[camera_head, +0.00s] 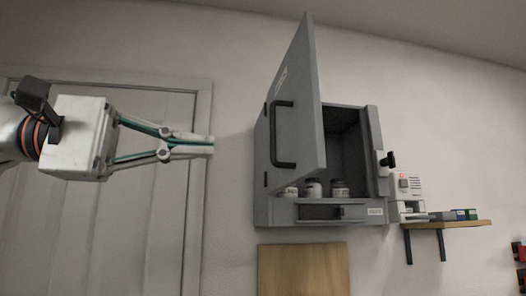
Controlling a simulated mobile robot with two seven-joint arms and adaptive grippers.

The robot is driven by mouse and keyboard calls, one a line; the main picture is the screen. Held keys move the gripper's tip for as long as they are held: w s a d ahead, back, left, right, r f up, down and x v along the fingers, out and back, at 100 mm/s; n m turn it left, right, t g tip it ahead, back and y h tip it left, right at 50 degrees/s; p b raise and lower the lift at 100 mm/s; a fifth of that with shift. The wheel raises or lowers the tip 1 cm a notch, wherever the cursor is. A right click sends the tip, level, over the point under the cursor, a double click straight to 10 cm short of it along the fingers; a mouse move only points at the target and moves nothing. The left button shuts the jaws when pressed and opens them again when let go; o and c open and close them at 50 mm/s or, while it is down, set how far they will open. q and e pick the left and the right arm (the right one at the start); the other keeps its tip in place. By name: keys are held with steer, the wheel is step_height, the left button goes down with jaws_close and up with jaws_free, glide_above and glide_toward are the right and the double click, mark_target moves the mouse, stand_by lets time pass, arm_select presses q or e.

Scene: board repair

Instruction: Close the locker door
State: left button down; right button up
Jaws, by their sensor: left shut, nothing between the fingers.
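A grey locker (372,150) is mounted on the wall at the middle right. Its door (310,70) stands open, swung out toward me, with a dark handle (283,134) on its outer face. Several small jars (313,188) stand on the locker floor, partly hidden by the door. A dark latch (387,160) sits on the right edge of the locker. My left gripper (208,146) is shut and empty, pointing right. It is to the left of the door and apart from it. My right gripper is not in view.
A wall shelf (455,225) with small boxes and a white device (405,186) with a red light is right of the locker. A wooden panel (303,270) is below the locker. A pale panelled door (120,230) is behind my left arm.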

mark_target(316, 154)
arm_select(q)
steer(key=p+x, duration=0.2)
steer(key=x, duration=1.1)
steer(key=shift+w+d+f, duration=0.1)
steer(key=shift+d, duration=0.3)
